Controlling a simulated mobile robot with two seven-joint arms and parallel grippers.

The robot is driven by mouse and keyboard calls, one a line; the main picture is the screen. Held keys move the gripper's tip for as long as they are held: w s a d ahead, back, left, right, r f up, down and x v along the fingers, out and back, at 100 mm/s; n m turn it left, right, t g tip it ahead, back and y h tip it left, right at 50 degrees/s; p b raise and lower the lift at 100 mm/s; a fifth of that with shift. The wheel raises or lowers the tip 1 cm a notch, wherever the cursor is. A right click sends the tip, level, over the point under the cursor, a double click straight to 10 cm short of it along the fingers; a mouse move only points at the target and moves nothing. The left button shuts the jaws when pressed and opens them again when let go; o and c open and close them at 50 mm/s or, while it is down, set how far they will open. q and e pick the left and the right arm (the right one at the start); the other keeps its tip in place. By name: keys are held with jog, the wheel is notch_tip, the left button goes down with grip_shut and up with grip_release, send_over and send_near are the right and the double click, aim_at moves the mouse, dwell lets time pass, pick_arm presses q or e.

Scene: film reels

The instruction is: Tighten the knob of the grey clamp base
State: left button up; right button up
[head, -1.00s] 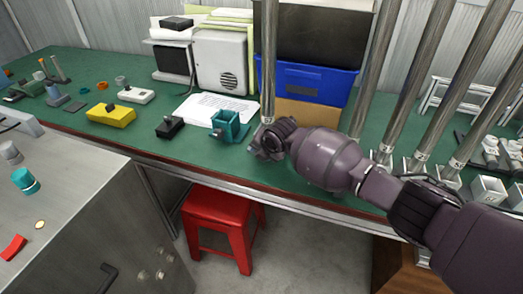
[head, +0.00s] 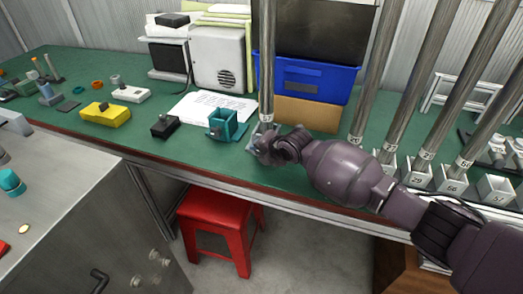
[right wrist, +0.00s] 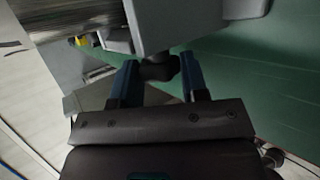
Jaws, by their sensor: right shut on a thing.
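The grey clamp base shows in the right wrist view as a grey block (right wrist: 178,22) with a dark round knob (right wrist: 158,68) on its near side. My right gripper's two blue fingers (right wrist: 158,82) stand on either side of the knob and are shut on it. In the head view my right gripper (head: 258,150) is at the foot of the leftmost upright metal pole (head: 267,60). There it hides the knob and most of the base. My left gripper is not in view.
Several more poles in numbered grey bases (head: 453,178) stand to the right on the green bench (head: 90,135). A teal clamp-like block (head: 222,122), a black box (head: 166,126) and a yellow box (head: 105,113) lie left. A red stool (head: 215,205) is below the bench edge.

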jog(key=o, duration=0.9)
jog(key=shift+s+d+r, duration=0.1)
jog(key=shift+r, duration=0.05)
jog(key=p+v, duration=0.1)
jog(key=v, duration=0.3)
jog(key=shift+w+r, duration=0.2)
jog(key=p+v, duration=0.1)
jog(key=v, duration=0.2)
jog(key=p+v, duration=0.1)
jog(key=v, duration=0.2)
jog(key=shift+s+d+f, duration=0.1)
jog(key=shift+s, duration=0.25)
